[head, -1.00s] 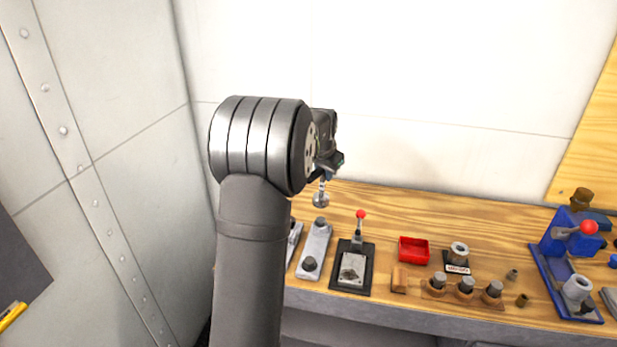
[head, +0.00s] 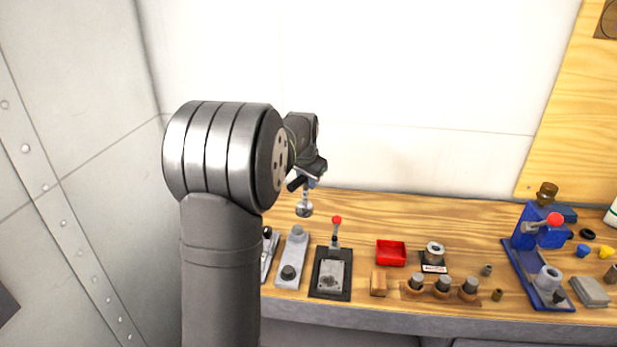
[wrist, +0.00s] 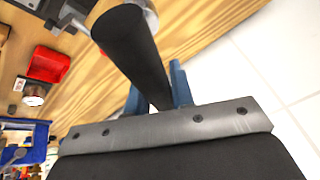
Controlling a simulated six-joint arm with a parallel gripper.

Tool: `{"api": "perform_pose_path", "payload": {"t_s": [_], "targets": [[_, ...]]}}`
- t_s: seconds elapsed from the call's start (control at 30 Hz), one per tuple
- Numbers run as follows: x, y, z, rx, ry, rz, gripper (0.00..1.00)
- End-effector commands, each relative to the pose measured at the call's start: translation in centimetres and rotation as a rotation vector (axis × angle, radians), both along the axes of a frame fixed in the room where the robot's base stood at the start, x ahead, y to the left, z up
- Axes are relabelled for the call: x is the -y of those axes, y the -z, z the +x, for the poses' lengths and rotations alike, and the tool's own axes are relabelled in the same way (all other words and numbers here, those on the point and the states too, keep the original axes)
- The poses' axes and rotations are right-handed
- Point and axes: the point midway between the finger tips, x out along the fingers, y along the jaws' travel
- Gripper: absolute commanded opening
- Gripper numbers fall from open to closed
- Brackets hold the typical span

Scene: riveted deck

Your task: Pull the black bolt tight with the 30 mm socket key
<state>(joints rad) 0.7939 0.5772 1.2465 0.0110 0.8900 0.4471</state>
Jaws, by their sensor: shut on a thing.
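My gripper (head: 308,180) is shut on a socket key (head: 304,209), which hangs down with a round metal lower end above the back left of the bench. In the wrist view the key's black shaft (wrist: 138,50) runs out between the blue fingers (wrist: 158,92). A grey plate (head: 294,258) lies on the bench below, with a dark bolt (head: 289,272) at its near end and a greyer bolt head (head: 297,231) at its far end. Another plate (head: 267,262) to its left is partly hidden by my arm. I cannot read the key's size.
Right of the plates are a red-knobbed lever on a dark base (head: 331,280), a red tray (head: 391,253), a labelled ring holder (head: 434,257), a wooden rack (head: 428,293) with dark cylinders and a blue press (head: 540,265). A white wall stands behind.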

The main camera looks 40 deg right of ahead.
Motion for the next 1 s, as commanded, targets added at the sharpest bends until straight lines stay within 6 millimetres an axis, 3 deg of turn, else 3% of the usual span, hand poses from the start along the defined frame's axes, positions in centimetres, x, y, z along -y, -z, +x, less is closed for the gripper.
{"api": "perform_pose_path", "payload": {"t_s": [0.3,0.5,0.77,1.0], "targets": [[-8.0,0.0,-5.4,-0.032,0.171,-0.004,0.00],[-11.7,0.6,-8.7,-0.040,0.256,-0.016,0.00],[-13.2,1.4,-10.1,-0.041,0.295,-0.022,0.00],[-13.2,4.0,-10.1,-0.043,0.295,-0.020,0.00]]}}
